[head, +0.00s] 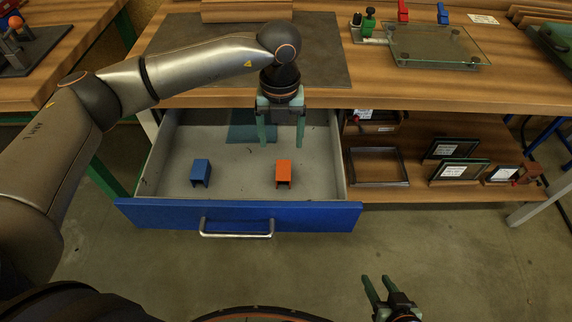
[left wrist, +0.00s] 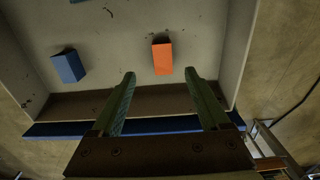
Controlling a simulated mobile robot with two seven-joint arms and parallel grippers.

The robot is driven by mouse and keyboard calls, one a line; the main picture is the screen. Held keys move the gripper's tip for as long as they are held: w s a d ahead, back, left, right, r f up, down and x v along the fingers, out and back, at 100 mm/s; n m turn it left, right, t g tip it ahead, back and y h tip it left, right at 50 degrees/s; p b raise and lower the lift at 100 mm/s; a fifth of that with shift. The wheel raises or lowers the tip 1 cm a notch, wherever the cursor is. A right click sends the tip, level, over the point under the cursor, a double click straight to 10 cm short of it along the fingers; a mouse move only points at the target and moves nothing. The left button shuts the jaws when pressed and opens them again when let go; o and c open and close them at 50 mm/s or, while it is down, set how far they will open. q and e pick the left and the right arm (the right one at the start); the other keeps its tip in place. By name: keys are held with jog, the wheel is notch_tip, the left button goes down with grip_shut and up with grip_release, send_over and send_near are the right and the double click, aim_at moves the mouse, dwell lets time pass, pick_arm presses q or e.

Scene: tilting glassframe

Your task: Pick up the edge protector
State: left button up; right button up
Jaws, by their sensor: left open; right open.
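An orange edge protector (head: 283,173) and a blue edge protector (head: 200,172) stand apart on the floor of an open drawer (head: 237,215). In the left wrist view the orange one (left wrist: 162,58) lies beyond my fingertips, between their lines, and the blue one (left wrist: 68,66) is to the left. My left gripper (head: 281,134) points down over the drawer, open and empty, behind and above the orange protector in the head view. My right gripper (head: 375,287) is open and empty at the bottom, over the floor, away from the drawer.
The wooden tabletop (head: 330,95) lies behind and above the drawer. A glass pane (head: 435,46) with clamps sits at its back right. The lower shelf (head: 420,190) to the right of the drawer holds several framed panes and an empty tray (head: 378,167). The floor in front is clear.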

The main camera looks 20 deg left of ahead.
aim_at(283, 168)
pick_arm(q)
jog(key=f, duration=1)
jog(key=shift+s+d+f+b, duration=0.2)
jog(key=shift+d+f+b, duration=0.1)
jog(key=shift+f, duration=0.05)
jog(key=shift+c, duration=0.3)
grip_shut()
